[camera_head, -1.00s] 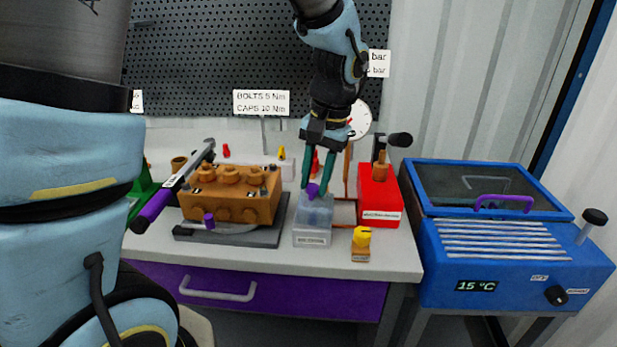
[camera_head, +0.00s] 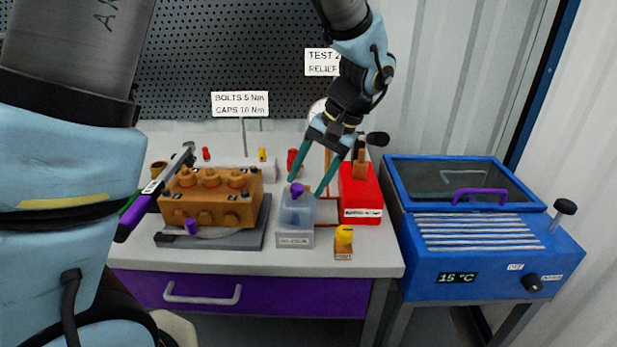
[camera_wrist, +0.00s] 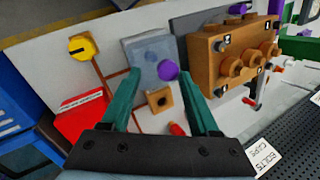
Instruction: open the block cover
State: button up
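A grey, see-through box-like cover (camera_head: 297,212) with a purple knob (camera_head: 296,189) on top stands on the bench, right of the brown pump block. Its front label is too blurred to read, so I cannot tell for sure that it is the block cover. The cover also shows in the wrist view (camera_wrist: 143,48), with the purple knob (camera_wrist: 168,70) near my fingertips. My gripper (camera_head: 306,188) is open, its two green fingers spread wide. It is empty; the knob appears between or just beyond the tips. I cannot tell whether a finger touches the cover.
The brown pump block (camera_head: 210,198) sits on a grey plate to the left, with a purple-handled wrench (camera_head: 153,190) beside it. A red box (camera_head: 361,200) stands close on the right. A small yellow-topped block (camera_head: 344,240) is in front. A blue machine (camera_head: 490,240) stands further right.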

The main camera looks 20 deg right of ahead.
jog(key=b+v, duration=0.1)
jog(key=v, duration=1)
jog(key=shift+b, duration=0.4)
jog(key=shift+a, duration=0.15)
jog(key=w+a+f+n+g+h, duration=0.1)
jog(key=w+a+f, duration=0.25)
jog(key=a, duration=0.35)
jog(key=w+a+f+n+g+h, duration=0.1)
jog(key=w+a+f+n, duration=0.2)
jog(key=a, duration=0.4)
jog(key=a+f+n+t+h, duration=0.1)
jog(key=a+f+n, duration=0.15)
jog(key=a, duration=0.65)
jog(key=a+f+n+t+h, duration=0.15)
jog(key=a+f, duration=0.25)
jog(key=a, duration=0.5)
notch_tip(320, 180, up, 11)
jog(key=m+g, duration=0.3)
jog(key=m, duration=1.9)
send_over(289, 197)
jog(key=shift+t, duration=0.25)
notch_tip(289, 197, down, 10)
jog(key=shift+r+p, duration=0.2)
jog(key=shift+p, duration=0.25)
